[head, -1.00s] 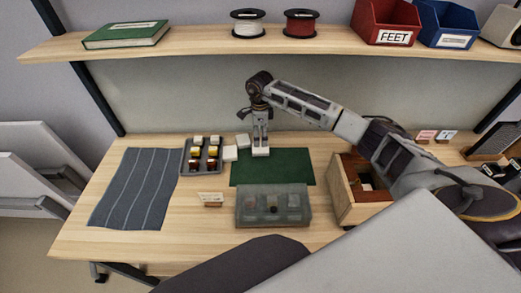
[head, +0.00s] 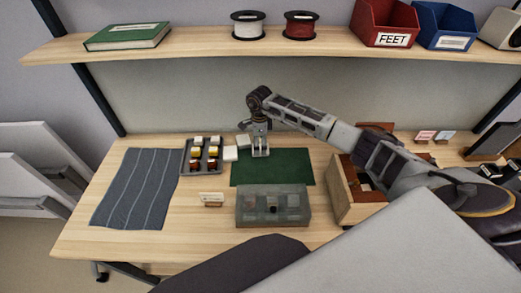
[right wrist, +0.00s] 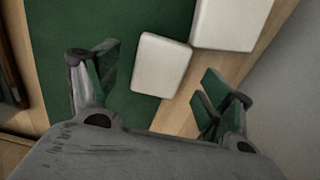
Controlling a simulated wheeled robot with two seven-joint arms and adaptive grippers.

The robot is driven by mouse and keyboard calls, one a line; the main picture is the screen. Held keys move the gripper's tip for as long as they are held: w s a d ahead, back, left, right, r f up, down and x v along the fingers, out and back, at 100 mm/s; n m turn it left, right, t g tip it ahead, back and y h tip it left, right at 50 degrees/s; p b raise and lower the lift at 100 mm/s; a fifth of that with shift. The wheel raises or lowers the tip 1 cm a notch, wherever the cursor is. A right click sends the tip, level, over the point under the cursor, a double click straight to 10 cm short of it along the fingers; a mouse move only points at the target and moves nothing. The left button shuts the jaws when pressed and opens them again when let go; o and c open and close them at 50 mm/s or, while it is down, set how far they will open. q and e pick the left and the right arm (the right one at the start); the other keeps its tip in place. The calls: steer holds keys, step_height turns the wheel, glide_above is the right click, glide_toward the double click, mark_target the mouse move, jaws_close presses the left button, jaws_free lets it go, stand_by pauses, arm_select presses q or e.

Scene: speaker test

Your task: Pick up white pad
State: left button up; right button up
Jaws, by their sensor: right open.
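My right gripper (head: 260,151) is open and points down at the back edge of the dark green mat (head: 270,173). In the right wrist view, its green-lined fingers (right wrist: 162,83) stand apart on either side of a small white pad (right wrist: 161,64). That pad lies across the mat's edge, slightly turned, and no grip on it shows. A second white block (right wrist: 230,20) lies close by its corner. In the head view, white blocks (head: 230,153) and (head: 243,140) lie left of the gripper. The fingers largely hide the pad there. My left gripper is not in view.
A grey tray of small bottles (head: 201,155) stands left of the blocks. A translucent divided box (head: 273,206) stands in front of the mat, and a wooden box (head: 352,205) to its right. A striped grey cloth (head: 135,188) lies at left. A shelf (head: 200,45) runs above.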

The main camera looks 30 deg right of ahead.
steer(key=shift+f, duration=1.3)
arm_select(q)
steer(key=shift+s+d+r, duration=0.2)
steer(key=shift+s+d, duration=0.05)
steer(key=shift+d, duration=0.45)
arm_select(e)
steer(key=c, duration=0.8)
